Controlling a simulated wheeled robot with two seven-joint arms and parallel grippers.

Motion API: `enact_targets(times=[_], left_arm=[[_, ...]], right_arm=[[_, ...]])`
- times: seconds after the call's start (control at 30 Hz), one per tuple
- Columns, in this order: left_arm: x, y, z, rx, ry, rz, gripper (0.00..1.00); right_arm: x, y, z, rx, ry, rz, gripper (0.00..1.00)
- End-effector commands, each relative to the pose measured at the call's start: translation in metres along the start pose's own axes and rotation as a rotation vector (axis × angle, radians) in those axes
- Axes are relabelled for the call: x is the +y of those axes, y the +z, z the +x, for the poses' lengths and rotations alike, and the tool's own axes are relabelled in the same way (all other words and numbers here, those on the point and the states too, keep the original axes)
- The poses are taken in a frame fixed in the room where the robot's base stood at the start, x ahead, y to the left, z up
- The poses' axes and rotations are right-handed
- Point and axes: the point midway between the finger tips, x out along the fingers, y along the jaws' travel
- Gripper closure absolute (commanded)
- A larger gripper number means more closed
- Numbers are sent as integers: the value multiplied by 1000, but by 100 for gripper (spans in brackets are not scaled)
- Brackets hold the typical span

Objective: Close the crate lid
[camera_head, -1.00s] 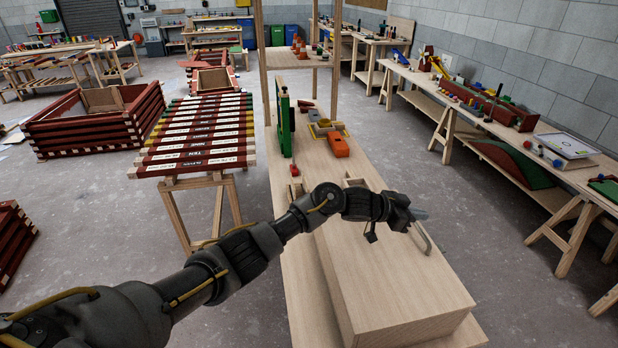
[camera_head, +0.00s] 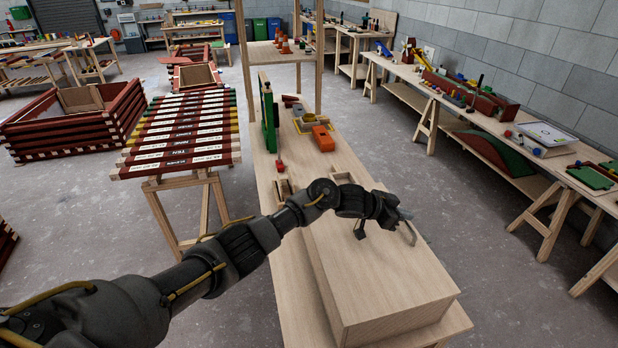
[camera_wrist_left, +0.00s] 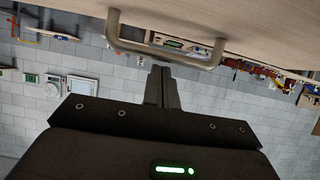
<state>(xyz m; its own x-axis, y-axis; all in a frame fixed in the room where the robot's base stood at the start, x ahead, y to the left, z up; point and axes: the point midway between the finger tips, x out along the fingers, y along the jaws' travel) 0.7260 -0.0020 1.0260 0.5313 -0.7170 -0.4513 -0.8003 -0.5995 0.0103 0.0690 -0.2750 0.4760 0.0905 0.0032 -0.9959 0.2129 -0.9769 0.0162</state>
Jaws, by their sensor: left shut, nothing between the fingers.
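The crate (camera_head: 375,290) is a pale wooden box on the long workbench. Its lid (camera_head: 375,250) shows as a broad flat pale top, and I see no clear gap under it from here. A grey bar handle (camera_head: 409,232) is at the lid's right side. In the left wrist view the handle (camera_wrist_left: 165,52) arches from a wooden surface. My left gripper (camera_head: 405,214) is above the lid by the handle, shut and empty. In the wrist view its fingertips (camera_wrist_left: 162,72) point at the handle's bar; I cannot tell whether they touch. My right gripper is not in view.
A wooden shelf frame (camera_head: 281,52) stands at the bench's far end. An orange block (camera_head: 323,139) and a green upright panel (camera_head: 269,120) are on the bench. A rack of painted battens (camera_head: 180,135) stands to the left. Open floor (camera_head: 480,240) lies to the right.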

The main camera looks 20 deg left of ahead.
Motion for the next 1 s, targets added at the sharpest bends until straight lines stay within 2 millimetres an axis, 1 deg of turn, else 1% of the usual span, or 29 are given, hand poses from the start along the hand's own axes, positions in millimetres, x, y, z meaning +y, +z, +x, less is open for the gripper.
enact_targets(times=[0.13, 0.23, 0.37, 0.47, 0.5, 0.53, 0.7, 0.8, 0.9, 1.0], left_arm=[[0, -2, -1, 1, 0, 0, 100], [0, -9, -4, 1, -1, 0, 100], [0, -29, -12, 1, -2, -1, 100], [-1, -49, -20, 1, -4, -2, 100], [-2, -41, -24, 2, -5, -1, 100], [-2, -44, -29, 3, -5, 1, 100], [-2, -62, -62, 3, -7, 3, 100], [-2, -72, -78, 3, -6, 2, 100], [-2, -79, -90, 2, -6, 1, 100], [-1, -83, -97, 1, -5, -1, 100]], right_arm=[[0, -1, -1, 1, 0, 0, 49], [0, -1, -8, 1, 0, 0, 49], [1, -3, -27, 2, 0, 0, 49], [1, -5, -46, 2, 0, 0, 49], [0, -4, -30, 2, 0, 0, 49], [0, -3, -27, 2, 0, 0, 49], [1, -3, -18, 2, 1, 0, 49], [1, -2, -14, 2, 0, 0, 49], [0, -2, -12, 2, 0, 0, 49], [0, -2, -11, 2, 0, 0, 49]])
